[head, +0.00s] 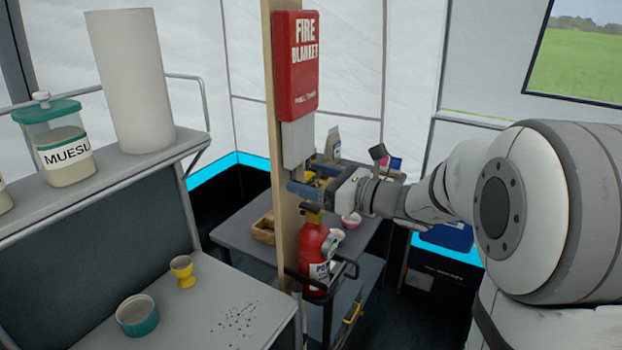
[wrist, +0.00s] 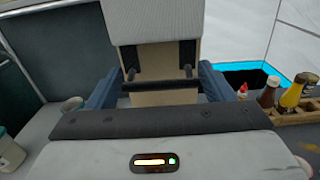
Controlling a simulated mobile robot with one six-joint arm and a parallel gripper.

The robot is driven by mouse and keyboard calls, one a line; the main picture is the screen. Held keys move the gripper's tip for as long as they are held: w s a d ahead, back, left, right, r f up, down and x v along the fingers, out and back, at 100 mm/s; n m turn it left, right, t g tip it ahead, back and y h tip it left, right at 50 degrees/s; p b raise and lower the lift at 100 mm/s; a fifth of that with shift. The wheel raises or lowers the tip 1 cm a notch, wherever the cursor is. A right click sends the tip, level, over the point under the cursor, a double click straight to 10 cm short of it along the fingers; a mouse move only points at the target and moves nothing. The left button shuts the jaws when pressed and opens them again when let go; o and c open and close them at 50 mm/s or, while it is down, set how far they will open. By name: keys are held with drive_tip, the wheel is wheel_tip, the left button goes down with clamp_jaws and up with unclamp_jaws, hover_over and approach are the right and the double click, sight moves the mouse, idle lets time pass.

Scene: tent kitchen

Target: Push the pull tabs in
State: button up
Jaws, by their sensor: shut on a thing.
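The red fire blanket case (head: 296,65) is fixed high on a wooden post. A pale grey fabric piece (head: 297,143) hangs out below it and fills the top of the wrist view (wrist: 155,20). Two dark pull tabs (wrist: 187,58) hang below the fabric in front of the post, with a dark crossbar at their lower end. My gripper (head: 299,188) is at the lower edge of the fabric. Its blue fingers lie on either side of the tabs in the wrist view (wrist: 158,72). It is shut on the pull tabs; the exact contact is hard to see.
A red fire extinguisher (head: 314,255) stands against the post just below my gripper. A grey cart (head: 352,238) with bowls and a wooden box is behind. A grey counter (head: 200,318) and a shelf with a muesli jar (head: 62,155) and paper roll (head: 130,80) are left.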

drive_tip(key=shift+r, duration=0.1)
drive_tip(key=c, duration=0.4)
drive_tip(key=shift+o, duration=0.2)
wheel_tip(320, 180, up, 10)
drive_tip(key=p, duration=0.5)
drive_tip(key=shift+f+p, duration=0.2)
drive_tip(key=shift+p, duration=0.1)
drive_tip(key=o, duration=1)
drive_tip(key=shift+o, duration=1)
drive_tip(key=shift+d+f, duration=0.1)
drive_tip(key=b+v, duration=0.1)
drive_tip(key=v, duration=0.6)
drive_tip(key=shift+s+d, duration=0.25)
drive_tip(key=shift+d, duration=0.05)
drive_tip(key=shift+f, duration=0.1)
